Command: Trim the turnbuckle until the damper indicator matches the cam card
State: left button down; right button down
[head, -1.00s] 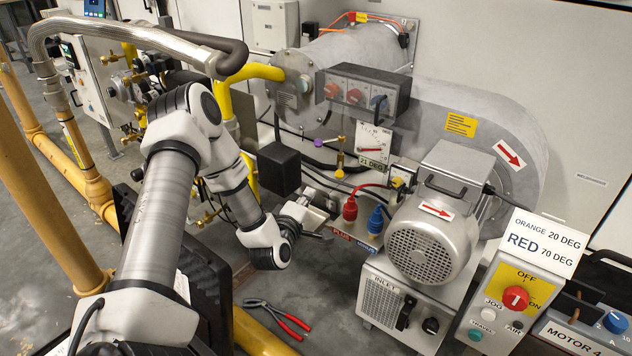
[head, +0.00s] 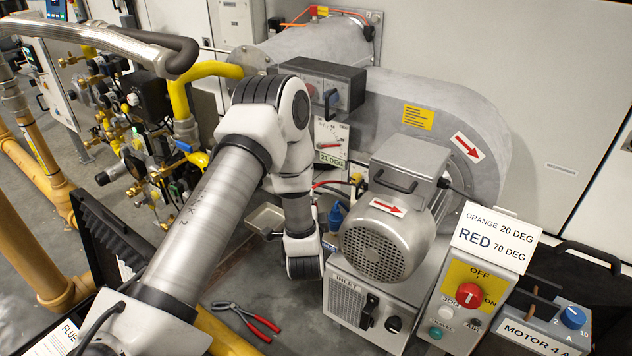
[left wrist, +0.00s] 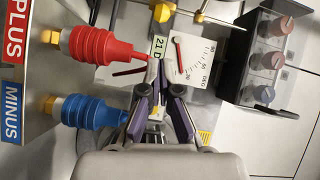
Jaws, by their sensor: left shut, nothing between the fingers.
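The damper dial (head: 334,134) is a white card with a red needle, above a green tag (head: 331,159) reading 21 DEG. The dial also shows in the left wrist view (left wrist: 198,62). A white card (head: 494,238) reads ORANGE 20 DEG, RED 70 DEG. The left wrist view shows a red ribbed plug (left wrist: 100,45) by a PLUS label and a blue ribbed plug (left wrist: 95,112) by a MINUS label. My left gripper (left wrist: 160,68) is shut and empty, its tips right of both plugs and by the tag. My arm hides it in the head view. I cannot make out the turnbuckle clearly.
The motor (head: 390,240) stands close right of my left arm. A control box with a red knob (head: 468,295) is at the right. Red-handled pliers (head: 247,318) lie on the floor. Gas valves and pipes (head: 125,130) crowd the left. A box with several knobs (left wrist: 270,60) is beside the dial.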

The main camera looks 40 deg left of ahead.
pick_arm(q)
jog(key=b+x, duration=0.3)
jog(key=x, duration=0.6)
jog(key=shift+w+a, duration=0.15)
jog(key=shift+a, duration=0.2)
jog(key=a+p, duration=0.1)
jog(key=s+p, duration=0.1)
jog(key=p, duration=0.1)
jog(key=shift+s+a+f, duration=0.15)
jog(key=shift+a, duration=0.2)
